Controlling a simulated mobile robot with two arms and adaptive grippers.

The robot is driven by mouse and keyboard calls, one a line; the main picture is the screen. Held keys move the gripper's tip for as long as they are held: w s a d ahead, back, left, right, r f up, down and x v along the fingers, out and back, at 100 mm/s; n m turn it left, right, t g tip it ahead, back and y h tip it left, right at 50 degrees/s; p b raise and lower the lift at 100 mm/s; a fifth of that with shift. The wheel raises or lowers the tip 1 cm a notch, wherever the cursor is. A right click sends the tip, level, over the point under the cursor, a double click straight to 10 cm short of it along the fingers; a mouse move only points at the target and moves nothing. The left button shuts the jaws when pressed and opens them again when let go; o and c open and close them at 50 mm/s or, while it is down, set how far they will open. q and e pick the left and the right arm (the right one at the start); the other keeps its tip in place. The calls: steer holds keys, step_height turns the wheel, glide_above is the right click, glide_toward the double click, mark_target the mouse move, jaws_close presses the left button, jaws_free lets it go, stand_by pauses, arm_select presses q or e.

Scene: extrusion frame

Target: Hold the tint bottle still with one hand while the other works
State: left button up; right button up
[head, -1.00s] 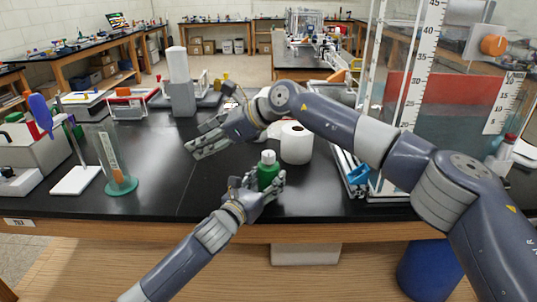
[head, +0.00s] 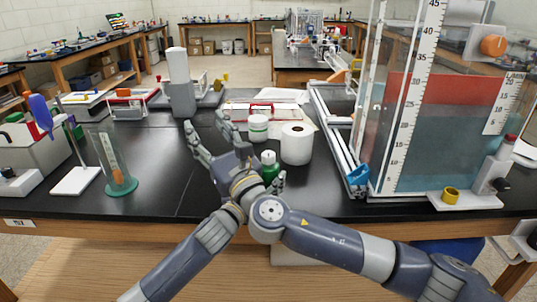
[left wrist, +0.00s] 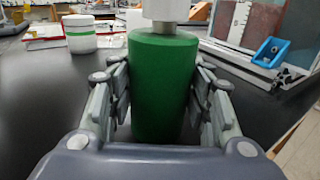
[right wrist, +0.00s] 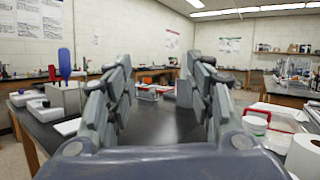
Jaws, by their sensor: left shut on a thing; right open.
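The green tint bottle (head: 269,172) with a white cap stands upright on the black bench, partly hidden by my arms in the head view. My left gripper (head: 274,182) is shut around it. In the left wrist view the green body (left wrist: 165,85) sits between both fingers, and the cap's top is cut off. My right gripper (head: 207,124) is open and empty, left of the bottle and pointing toward the far side of the bench. Its spread fingers (right wrist: 155,90) show only air between them in the right wrist view.
A white roll (head: 297,146) and a white jar with a green band (head: 258,130) stand behind the bottle. A tall clear tank (head: 440,140) is at right. A graduated cylinder (head: 112,160) stands at left. The bench between cylinder and right gripper is clear.

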steer(key=s+d+f+m+t+h, duration=0.2)
steer(key=d+f+m+h, duration=0.25)
steer(key=d+h, duration=0.25)
steer(key=m+g+h, duration=0.2)
steer(key=m+h, duration=0.1)
steer(key=h, duration=0.2)
glide_toward(269, 158)
steer(key=w, duration=1.1)
steer(key=shift+w+a+f, duration=0.1)
steer(key=shift+w+a, duration=0.2)
steer(key=shift+w, duration=0.1)
steer(key=c, duration=1.1)
